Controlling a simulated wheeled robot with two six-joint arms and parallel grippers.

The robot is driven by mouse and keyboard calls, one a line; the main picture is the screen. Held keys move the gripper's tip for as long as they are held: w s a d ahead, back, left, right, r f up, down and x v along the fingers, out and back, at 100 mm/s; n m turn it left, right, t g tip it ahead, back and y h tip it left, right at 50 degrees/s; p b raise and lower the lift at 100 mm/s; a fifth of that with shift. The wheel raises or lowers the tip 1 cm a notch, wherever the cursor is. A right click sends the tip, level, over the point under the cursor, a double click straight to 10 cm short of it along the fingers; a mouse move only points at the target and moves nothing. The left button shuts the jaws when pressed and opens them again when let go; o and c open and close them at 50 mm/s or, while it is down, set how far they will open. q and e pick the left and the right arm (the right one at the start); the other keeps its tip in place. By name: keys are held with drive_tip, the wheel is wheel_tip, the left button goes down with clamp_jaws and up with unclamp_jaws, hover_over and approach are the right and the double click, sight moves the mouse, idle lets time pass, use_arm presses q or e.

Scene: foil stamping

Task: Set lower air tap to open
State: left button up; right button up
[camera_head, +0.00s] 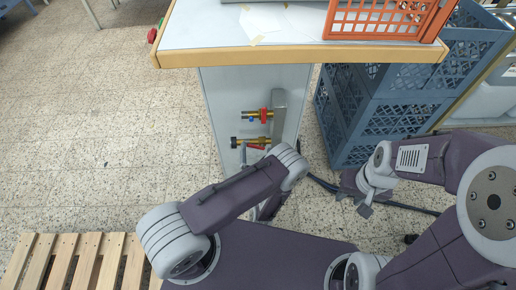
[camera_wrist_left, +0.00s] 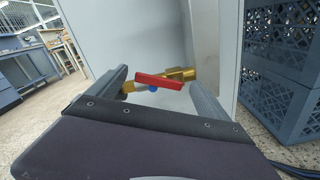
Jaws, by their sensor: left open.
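In the head view, two brass air taps sit on the grey side panel below the table top. The upper tap (camera_head: 258,116) has a red handle and a blue spot. The lower tap (camera_head: 250,142) has a dark end and a red handle partly hidden by my left arm. My left gripper (camera_wrist_left: 158,78) is open, its fingers apart on either side of a brass tap. That tap's red handle (camera_wrist_left: 158,81) lies nearly along the body, slightly tilted, with a blue spot below; it appears to be the lower tap. My right gripper (camera_head: 366,209) is low, away from the taps.
The table (camera_head: 290,54) with a wooden edge overhangs the panel and carries an orange crate (camera_head: 384,20). Blue crates (camera_head: 390,113) stand to the right. A grey upright post (camera_head: 279,110) is beside the taps. A wooden pallet (camera_head: 75,258) lies at lower left; the floor at left is free.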

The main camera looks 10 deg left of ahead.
use_arm(q)
drive_tip(key=shift+c, duration=0.3)
drive_tip(key=c, duration=1.3)
drive_tip(key=shift+a+n+p, duration=0.15)
drive_tip(key=shift+n+p, duration=0.3)
drive_tip(key=shift+n, duration=0.35)
drive_tip(key=shift+s+a+f+n+p, duration=0.15)
drive_tip(key=shift+n+p, duration=0.15)
drive_tip(key=shift+n, duration=0.4)
drive_tip(key=shift+f+n, duration=0.45)
drive_tip(key=shift+n, duration=0.75)
drive_tip(key=o, duration=1.4)
drive_tip(key=shift+c, duration=0.2)
